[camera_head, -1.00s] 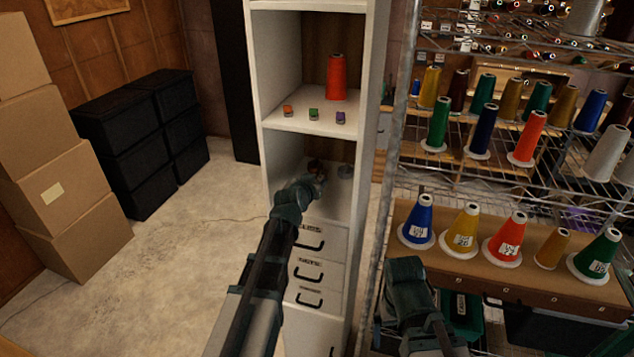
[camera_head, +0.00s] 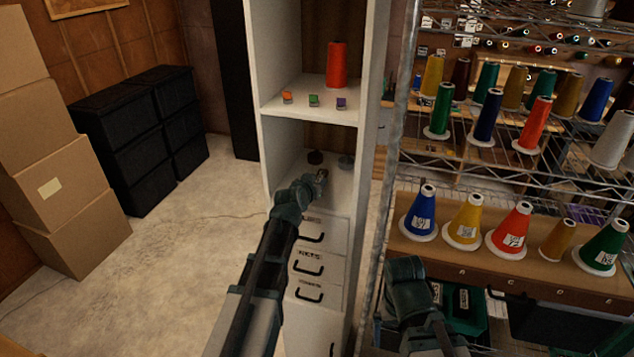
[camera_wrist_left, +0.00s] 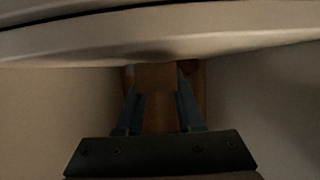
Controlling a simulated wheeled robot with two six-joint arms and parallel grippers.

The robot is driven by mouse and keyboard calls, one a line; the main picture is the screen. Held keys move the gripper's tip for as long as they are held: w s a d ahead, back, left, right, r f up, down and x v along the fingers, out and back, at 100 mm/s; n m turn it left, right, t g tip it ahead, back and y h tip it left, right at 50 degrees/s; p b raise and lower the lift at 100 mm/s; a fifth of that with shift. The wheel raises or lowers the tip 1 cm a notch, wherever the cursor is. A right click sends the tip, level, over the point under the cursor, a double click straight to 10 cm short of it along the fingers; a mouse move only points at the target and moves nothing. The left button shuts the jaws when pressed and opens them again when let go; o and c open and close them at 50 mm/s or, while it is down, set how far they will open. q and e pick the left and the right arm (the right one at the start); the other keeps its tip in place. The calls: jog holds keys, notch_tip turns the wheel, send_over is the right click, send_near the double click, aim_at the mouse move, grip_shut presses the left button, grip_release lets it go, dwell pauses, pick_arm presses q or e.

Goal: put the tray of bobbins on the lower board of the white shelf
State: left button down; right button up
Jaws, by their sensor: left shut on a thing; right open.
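The white shelf (camera_head: 272,150) stands in the middle of the head view. Its lower board (camera_head: 331,195) is the compartment floor above the drawers. My left gripper (camera_head: 322,177) is at the front of that compartment. In the left wrist view its blue fingers are shut on a tan thing (camera_wrist_left: 156,78), under a pale curved edge. I cannot tell whether the tan thing is part of the tray of bobbins; no tray shows clearly. Three small bobbins, orange (camera_head: 288,97), green (camera_head: 313,100) and purple (camera_head: 341,103), stand on the upper board. My right gripper's tips are hidden below its arm.
A red cone (camera_head: 337,65) is on the upper board. A wire rack with thread cones (camera_head: 418,215) is close on the right. Floor is clear left of the shelf.

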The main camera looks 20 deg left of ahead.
pick_arm(q)
jog(key=shift+f+b, duration=0.4)
jog(key=shift+f, duration=0.1)
jog(key=shift+c, duration=2.3)
grip_release()
jog(key=p+v, duration=0.5)
jog(key=v, duration=0.8)
jog(key=shift+s+r, duration=0.25)
jog(key=shift+s, duration=0.05)
jog(key=b+x, duration=0.5)
jog(key=x, duration=0.9)
jog(key=shift+s, duration=0.1)
jog(key=shift+s, duration=0.1)
